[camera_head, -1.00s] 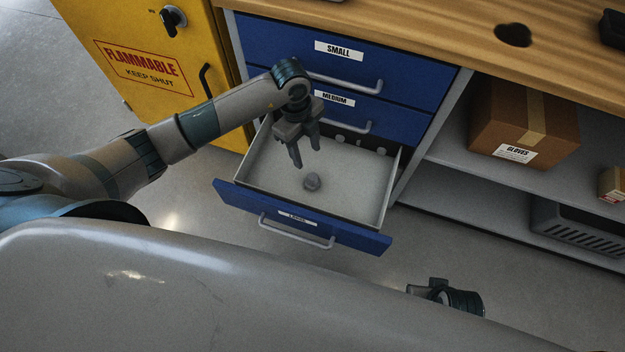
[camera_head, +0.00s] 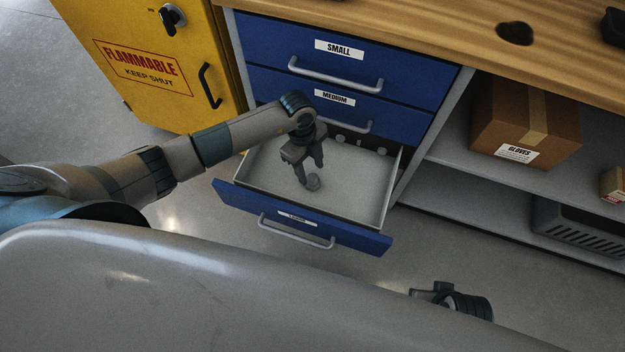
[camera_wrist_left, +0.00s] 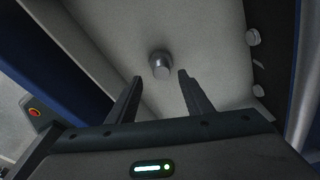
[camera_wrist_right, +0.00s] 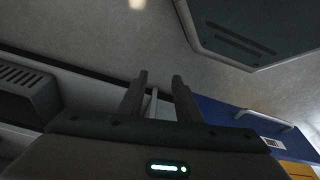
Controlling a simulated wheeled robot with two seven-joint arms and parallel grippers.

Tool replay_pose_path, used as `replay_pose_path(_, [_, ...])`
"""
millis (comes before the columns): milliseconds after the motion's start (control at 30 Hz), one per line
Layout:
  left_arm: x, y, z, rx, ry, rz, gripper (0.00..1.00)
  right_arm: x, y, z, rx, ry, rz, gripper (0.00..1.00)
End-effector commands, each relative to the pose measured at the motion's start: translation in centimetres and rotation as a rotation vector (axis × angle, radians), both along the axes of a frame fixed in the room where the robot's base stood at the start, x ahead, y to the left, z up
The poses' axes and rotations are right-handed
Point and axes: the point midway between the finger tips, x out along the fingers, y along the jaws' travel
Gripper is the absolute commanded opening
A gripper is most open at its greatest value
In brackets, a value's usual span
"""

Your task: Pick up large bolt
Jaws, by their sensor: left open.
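A grey large bolt (camera_head: 314,182) lies on the floor of the open bottom drawer (camera_head: 347,189). My left gripper (camera_head: 311,175) reaches down into this drawer, close to the bolt and partly in front of it. In the left wrist view the bolt (camera_wrist_left: 160,66) shows just beyond the two fingertips, about centred between them. My left gripper (camera_wrist_left: 159,75) is open with nothing between its fingers. My right gripper (camera_wrist_right: 161,78) is open and empty in the right wrist view, away from the drawer. Only part of the right arm shows at the bottom of the head view.
Several more bolts (camera_wrist_left: 253,37) line the drawer's back. Shut drawers labelled small (camera_head: 320,62) and medium (camera_head: 325,98) sit above the open one. A yellow flammable cabinet (camera_head: 150,90) stands left. A gloves box (camera_head: 525,115) and grey crate (camera_head: 580,235) are on shelves at right.

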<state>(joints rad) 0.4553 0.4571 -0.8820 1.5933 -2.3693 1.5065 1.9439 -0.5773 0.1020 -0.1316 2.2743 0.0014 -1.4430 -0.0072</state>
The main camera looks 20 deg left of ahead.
Motion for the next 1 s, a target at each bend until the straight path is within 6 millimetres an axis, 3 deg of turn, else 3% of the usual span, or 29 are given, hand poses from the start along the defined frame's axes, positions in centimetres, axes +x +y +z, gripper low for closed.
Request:
replay_pose_path(433, [0.1,-0.6,-4.7,0.001,0.002,0.001,0.46,0.9,0.3,1.2,0.010,-0.038,0.002,0.31])
replay_pose_path(967, [0.1,-0.6,-5.0,0.000,0.001,0.000,0.46,0.5,0.5,0.7,0.014,-0.031,0.007,0.31])
replay_pose_path(1000, [0.1,-0.6,-5.0,0.000,0.001,0.000,0.41,0.5,0.5,0.7,0.014,-0.030,0.007,0.31])
